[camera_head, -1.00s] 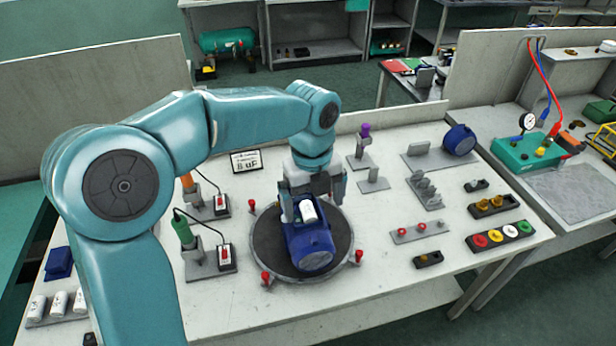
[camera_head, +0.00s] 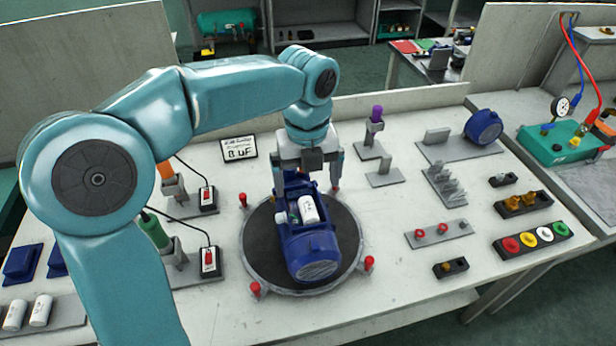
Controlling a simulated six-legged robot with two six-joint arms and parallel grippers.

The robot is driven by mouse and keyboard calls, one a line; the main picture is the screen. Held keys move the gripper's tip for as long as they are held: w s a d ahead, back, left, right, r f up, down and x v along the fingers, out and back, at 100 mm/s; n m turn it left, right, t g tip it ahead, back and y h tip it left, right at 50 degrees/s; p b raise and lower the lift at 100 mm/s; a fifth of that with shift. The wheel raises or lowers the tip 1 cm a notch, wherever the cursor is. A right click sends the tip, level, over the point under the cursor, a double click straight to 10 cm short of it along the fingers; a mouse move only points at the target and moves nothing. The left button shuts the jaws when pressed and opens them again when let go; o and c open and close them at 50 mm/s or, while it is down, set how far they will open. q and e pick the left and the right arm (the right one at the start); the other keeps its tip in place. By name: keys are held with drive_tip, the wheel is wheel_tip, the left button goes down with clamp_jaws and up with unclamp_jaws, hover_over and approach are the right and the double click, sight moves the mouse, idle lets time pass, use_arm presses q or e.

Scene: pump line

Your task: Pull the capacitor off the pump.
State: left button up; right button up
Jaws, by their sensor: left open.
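The blue pump (camera_head: 309,255) lies on a round dark turntable (camera_head: 262,262) in the middle of the bench. The capacitor (camera_head: 308,208), a white cylinder with dark print, sits tilted on top of the pump. A smaller pale part (camera_head: 281,218) shows just left of it. My left gripper (camera_head: 307,182) is open at the far end of the pump, behind the capacitor. Its fingers are spread wide on either side of the pump's far end, and the capacitor is not between them. I cannot tell whether the fingers touch the pump. My right gripper is not in view.
Red knobs (camera_head: 369,263) stand around the turntable. Two tools in stands with switch boxes (camera_head: 208,262) are on the left. White cylinders (camera_head: 41,310) lie at the lower left. Fixtures and a tray of coloured caps (camera_head: 531,239) fill the right.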

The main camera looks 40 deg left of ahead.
sight(307, 207)
use_arm(q)
drive_tip(key=shift+s+f, duration=0.15)
drive_tip(key=shift+f, duration=0.05)
drive_tip(key=shift+a+f+b, duration=0.2)
drive_tip(key=shift+f+b, duration=0.5)
drive_tip(key=shift+w+f+b, duration=0.2)
drive_tip(key=shift+f+b, duration=0.1)
drive_tip(key=shift+s+d+f+b, duration=0.2)
drive_tip(key=shift+d+f+b, duration=0.15)
drive_tip(key=shift+b, duration=0.25)
drive_tip(key=shift+w+a+f+b, duration=0.1)
drive_tip(key=shift+a+f+b, duration=0.15)
drive_tip(key=shift+f+b, duration=0.35)
drive_tip(key=shift+w+f, duration=0.1)
drive_tip(key=shift+f, duration=0.25)
drive_tip(key=shift+d+r, duration=0.1)
drive_tip(key=shift+r, duration=0.05)
